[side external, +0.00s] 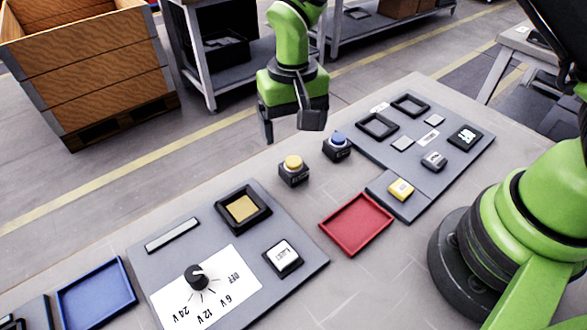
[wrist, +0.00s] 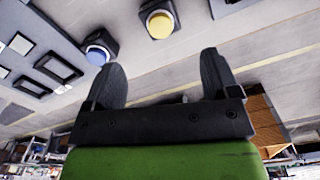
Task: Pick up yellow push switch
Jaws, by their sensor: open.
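The yellow push switch (side external: 293,170) is a black box with a round yellow button, standing on the grey table between two panels. It also shows at the top centre of the wrist view (wrist: 160,22). My green gripper with dark fingers (side external: 290,128) is above the table, behind and a little left of the blue push switch (side external: 337,146). In the wrist view, my gripper (wrist: 165,72) is open with nothing between the fingers. The yellow switch lies beyond the fingertips, roughly between their lines. The blue switch (wrist: 98,52) is near the left fingertip.
A red tray (side external: 357,222) is right of the yellow switch. A grey panel with a dial (side external: 196,277) lies in front, and another panel (side external: 440,170) lies at right. A blue tray (side external: 95,294) is at lower left. A wooden crate (side external: 85,75) stands behind the table.

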